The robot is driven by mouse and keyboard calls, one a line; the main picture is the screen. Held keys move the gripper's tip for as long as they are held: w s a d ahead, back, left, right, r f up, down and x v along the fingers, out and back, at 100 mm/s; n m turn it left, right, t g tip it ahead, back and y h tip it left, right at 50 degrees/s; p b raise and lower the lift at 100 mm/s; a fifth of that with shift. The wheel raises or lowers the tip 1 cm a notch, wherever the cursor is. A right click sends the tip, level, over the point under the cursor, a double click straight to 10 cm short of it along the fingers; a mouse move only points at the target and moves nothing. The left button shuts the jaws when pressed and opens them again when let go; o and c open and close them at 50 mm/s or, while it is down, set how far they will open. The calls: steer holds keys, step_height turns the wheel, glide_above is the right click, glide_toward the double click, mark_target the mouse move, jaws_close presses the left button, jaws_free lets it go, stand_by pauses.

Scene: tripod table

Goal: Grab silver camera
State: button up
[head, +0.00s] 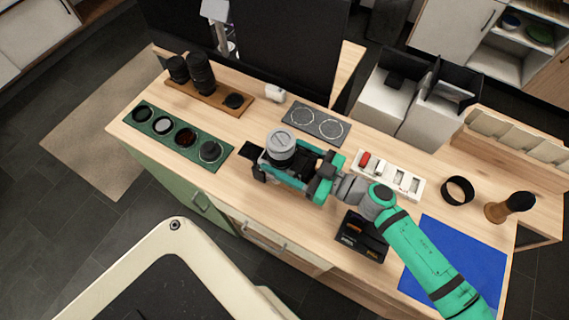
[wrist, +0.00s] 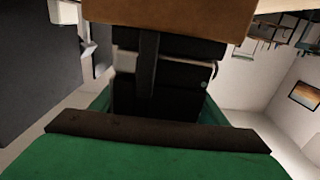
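The silver camera (head: 281,141) is near the middle of the wooden counter in the head view, with a round silver part on top and dark parts below. My green gripper (head: 298,168) reaches it from the right, with its fingers apart on either side of the dark parts. In the wrist view, a black body (wrist: 155,80) fills the space between the green fingers, with a tan surface above it. My gripper hides much of the camera's lower part. I cannot tell whether the fingers press on it or whether it is off the counter.
A green tray of round filters (head: 215,166) and a wooden stand with black lenses (head: 201,73) are left. A white battery tray (head: 388,175), black box (head: 362,237), blue mat (head: 455,262) and black ring (head: 457,190) are right.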

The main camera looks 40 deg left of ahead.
steer(key=shift+w, duration=0.2)
steer(key=c, duration=0.9)
steer(key=shift+w+r, duration=0.1)
